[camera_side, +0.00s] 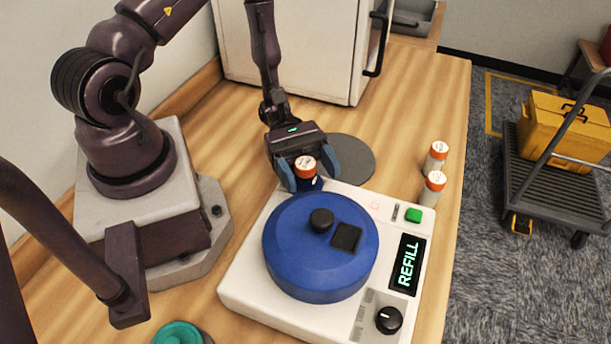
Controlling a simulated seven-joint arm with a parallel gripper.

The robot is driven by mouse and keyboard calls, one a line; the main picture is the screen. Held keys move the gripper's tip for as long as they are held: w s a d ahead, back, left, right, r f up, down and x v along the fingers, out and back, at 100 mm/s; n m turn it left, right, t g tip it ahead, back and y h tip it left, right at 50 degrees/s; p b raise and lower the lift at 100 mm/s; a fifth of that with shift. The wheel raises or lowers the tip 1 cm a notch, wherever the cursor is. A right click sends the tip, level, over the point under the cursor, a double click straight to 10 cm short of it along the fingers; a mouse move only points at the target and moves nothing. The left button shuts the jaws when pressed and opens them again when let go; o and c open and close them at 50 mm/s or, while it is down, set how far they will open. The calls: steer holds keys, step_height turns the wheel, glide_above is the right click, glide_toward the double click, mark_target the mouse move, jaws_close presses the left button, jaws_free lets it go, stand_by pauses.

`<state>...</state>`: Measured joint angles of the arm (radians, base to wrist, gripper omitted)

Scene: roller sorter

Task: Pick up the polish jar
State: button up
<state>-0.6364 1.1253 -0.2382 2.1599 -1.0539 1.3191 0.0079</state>
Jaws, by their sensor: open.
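A small jar with an orange cap and white top (306,166), which I take to be the polish jar, stands between the fingers of my gripper (308,176). My gripper points down with its blue-grey fingers spread on either side of the cap. Whether either finger touches the jar cannot be told. The jar's lower body looks dark and is mostly hidden behind the blue lid. Labels are too small to read.
A white machine (240,288) with a round blue lid (300,262) stands close in front of my gripper; its display (406,263) reads "REFILL". A grey disc (352,160) lies behind. A teal round item (178,334) is at the bottom edge. The table's back right is clear.

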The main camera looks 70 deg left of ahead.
steer(key=shift+c, duration=0.2)
steer(key=c, duration=1)
